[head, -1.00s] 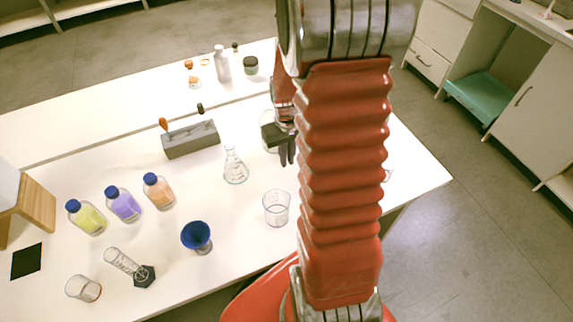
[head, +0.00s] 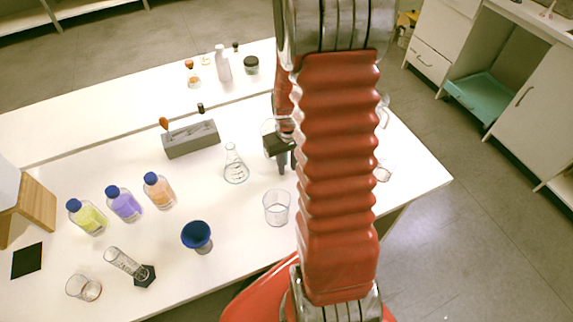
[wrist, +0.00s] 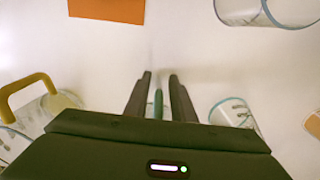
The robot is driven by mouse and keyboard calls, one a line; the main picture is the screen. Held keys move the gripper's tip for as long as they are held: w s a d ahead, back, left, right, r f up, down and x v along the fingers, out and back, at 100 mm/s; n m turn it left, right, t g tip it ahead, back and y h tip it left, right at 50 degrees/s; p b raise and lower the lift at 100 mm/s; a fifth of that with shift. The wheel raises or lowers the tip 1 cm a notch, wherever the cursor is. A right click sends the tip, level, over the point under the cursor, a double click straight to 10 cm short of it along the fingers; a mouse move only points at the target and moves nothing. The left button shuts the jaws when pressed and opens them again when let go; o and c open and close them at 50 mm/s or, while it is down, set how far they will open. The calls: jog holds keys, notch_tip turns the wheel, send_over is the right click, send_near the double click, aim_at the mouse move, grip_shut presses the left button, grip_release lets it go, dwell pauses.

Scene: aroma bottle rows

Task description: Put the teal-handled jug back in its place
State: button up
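In the wrist view, a narrow teal bar (wrist: 158,104), which looks like the jug's handle, stands between the two fingers of my gripper (wrist: 160,78). Pale gaps show on both sides of it, so the fingers look open around it, not closed on it. The jug's body is hidden below my gripper's housing. In the head view, my gripper (head: 282,168) points down over the table, right of the conical flask. A clear glass rim (head: 272,125) shows just behind it; I cannot tell whether it is the jug's.
A jug with an orange-yellow handle (wrist: 30,90) is left of my gripper; a clear glass (wrist: 232,112) is close on the right. An orange-red sheet (wrist: 106,10) lies ahead. The conical flask (head: 235,168) and a beaker (head: 277,208) stand near my gripper.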

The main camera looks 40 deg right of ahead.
jog(key=shift+o, duration=0.4)
notch_tip(320, 180, up, 12)
dwell(0.7)
jog(key=shift+r, duration=0.15)
jog(key=s+a+r+n+t, duration=0.1)
jog(key=s+a+r+t, duration=0.1)
jog(key=s+a+r, duration=0.3)
jog(key=s+a+r+n+t, duration=0.2)
jog(key=s+a+r, duration=0.3)
jog(key=a+r, duration=0.7)
jog(key=a+t, duration=0.1)
jog(key=a, duration=0.3)
jog(key=shift+a+t, duration=0.25)
jog(key=shift+t, duration=0.05)
